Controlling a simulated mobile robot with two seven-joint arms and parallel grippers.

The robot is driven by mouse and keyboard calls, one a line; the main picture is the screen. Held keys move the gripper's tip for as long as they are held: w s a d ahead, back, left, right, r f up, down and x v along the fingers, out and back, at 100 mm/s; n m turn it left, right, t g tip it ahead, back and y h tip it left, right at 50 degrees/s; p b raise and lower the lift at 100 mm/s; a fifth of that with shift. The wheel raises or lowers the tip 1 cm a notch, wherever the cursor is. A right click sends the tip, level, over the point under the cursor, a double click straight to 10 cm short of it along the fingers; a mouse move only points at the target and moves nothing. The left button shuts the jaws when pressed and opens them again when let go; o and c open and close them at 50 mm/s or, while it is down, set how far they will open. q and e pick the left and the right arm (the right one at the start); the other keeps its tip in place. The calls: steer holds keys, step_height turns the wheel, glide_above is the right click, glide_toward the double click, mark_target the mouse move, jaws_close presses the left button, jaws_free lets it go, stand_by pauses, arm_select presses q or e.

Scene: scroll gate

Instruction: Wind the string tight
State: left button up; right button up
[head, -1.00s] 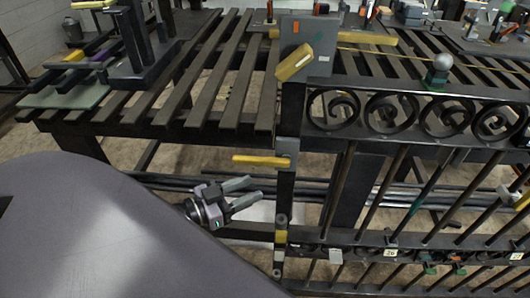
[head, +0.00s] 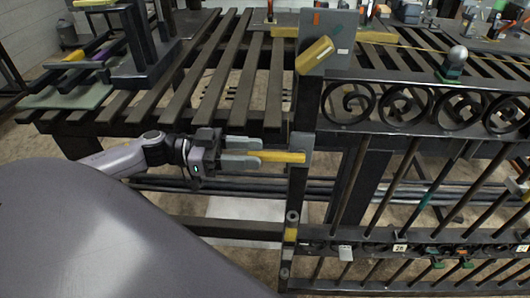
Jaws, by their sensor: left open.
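A yellow bar handle (head: 283,157) sticks out leftward from a small grey plate (head: 301,145) on the dark gate post. My left gripper (head: 258,153) has come in from the left and is open. Its two grey fingers lie at the handle's left end, which is partly hidden by them; I cannot tell whether they touch it. Above, a tilted yellow cylinder grip (head: 315,55) sits on a larger grey plate (head: 340,30). A thin yellow string (head: 432,48) runs rightward across the bench top. My right gripper is not in view.
Dark scrollwork (head: 405,108) and slanted bars of the gate fill the right side. A slatted bench (head: 190,88) lies above and behind the left gripper. A silver-topped post with a green base (head: 453,65) stands right of the plate. Dark rails run below.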

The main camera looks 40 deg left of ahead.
mark_target(265, 154)
arm_select(q)
steer(key=shift+x, duration=1.8)
jaws_close()
